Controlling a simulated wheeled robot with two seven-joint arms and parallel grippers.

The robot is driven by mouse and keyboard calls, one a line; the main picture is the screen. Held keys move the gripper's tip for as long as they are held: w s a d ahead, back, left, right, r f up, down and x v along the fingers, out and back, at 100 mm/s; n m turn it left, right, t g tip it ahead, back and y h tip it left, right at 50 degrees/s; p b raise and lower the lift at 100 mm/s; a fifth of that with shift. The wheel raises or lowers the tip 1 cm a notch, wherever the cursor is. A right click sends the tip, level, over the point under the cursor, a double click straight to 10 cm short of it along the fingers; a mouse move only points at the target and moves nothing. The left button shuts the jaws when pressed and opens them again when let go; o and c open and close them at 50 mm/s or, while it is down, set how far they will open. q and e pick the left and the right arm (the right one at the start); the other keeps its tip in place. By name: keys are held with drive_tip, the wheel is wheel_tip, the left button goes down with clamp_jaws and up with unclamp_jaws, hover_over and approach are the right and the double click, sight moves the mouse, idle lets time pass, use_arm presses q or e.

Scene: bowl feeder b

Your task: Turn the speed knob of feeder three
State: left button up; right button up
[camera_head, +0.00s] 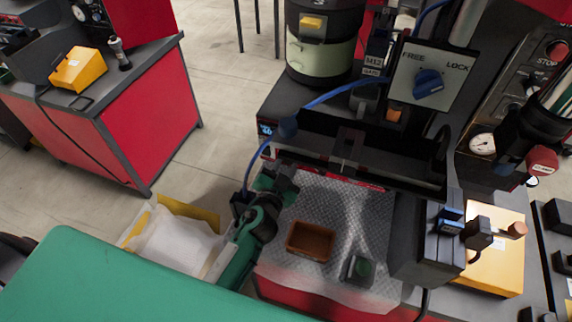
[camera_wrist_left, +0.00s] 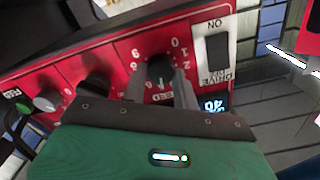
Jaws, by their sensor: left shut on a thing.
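In the left wrist view a black speed knob (camera_wrist_left: 160,68) sits on a red panel, with white scale numbers around it and the word SPEED, upside down, beside it. My left gripper (camera_wrist_left: 159,85) has one finger on each side of this knob and is shut on it. In the head view my left gripper (camera_head: 280,180) is at the front edge of the machine with the blue cable; the knob is hidden there. The feeder's number cannot be read. My right gripper is not in view.
Beside the knob are a black ON/DRIVE switch (camera_wrist_left: 217,55), a lit blue display (camera_wrist_left: 214,102) and a grey knob (camera_wrist_left: 47,100). In the head view a brown tray (camera_head: 311,241) lies on a patterned mat (camera_head: 345,205). A blue cable (camera_head: 335,93) runs close above my left gripper.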

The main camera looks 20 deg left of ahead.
use_arm(q)
drive_tip(key=shift+m, duration=0.3)
drive_tip(key=o, duration=1)
drive_tip(key=shift+s, duration=0.1)
drive_tip(key=shift+s+a+b, duration=0.2)
drive_tip(key=shift+s+b, duration=2.2)
drive_tip(key=shift+s, duration=4.4)
